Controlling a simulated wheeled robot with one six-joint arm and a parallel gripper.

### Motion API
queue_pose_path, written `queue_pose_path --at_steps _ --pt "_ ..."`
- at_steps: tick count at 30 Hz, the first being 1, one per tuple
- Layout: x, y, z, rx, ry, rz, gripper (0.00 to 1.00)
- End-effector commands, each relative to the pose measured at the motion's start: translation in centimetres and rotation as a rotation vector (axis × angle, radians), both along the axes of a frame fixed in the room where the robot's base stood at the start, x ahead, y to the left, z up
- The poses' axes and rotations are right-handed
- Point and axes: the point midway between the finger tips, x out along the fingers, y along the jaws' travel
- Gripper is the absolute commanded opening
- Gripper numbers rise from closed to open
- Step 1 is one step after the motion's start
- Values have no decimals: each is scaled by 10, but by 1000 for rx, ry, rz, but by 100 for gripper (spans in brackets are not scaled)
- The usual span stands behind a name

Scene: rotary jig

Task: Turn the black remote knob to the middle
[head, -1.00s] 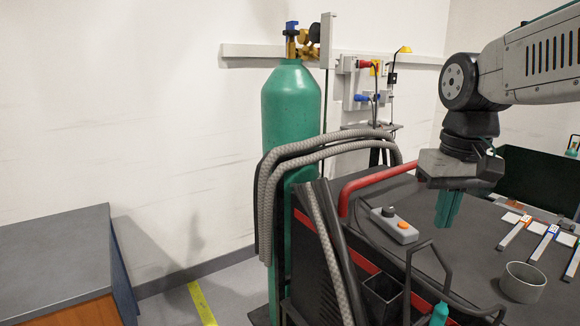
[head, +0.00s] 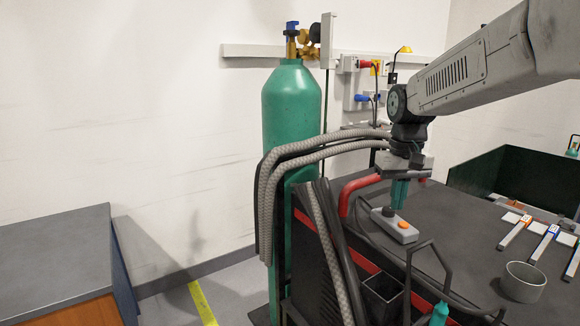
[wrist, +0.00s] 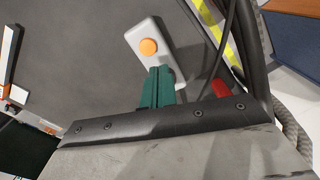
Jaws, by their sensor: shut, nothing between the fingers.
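The grey remote (head: 408,236) lies on the dark cart top near its left edge. It has an orange button (head: 404,225) and a black knob (head: 389,212) at its far end. My gripper (head: 398,204) points down with its green fingers shut and empty. Its tips are close above or beside the knob; I cannot tell whether they touch it. In the wrist view the remote (wrist: 170,32) and orange button (wrist: 148,47) show beyond the fingers (wrist: 159,78), which hide the knob. The knob's angle is too small to read.
A red rail (head: 357,187) and grey hoses (head: 300,150) run along the cart's left side by a green cylinder (head: 291,105). A grey cup (head: 524,283) and several flat tools (head: 541,243) stand to the right. The cart top between is clear.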

Motion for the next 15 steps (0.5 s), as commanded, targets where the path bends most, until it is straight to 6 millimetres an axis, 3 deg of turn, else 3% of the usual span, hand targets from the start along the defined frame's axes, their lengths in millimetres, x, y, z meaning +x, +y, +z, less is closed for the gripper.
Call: queue_pose_path --at_steps 6,15 --pt "0 0 -20 0 1 0 0" --pt "0 0 -25 0 -1 0 0"
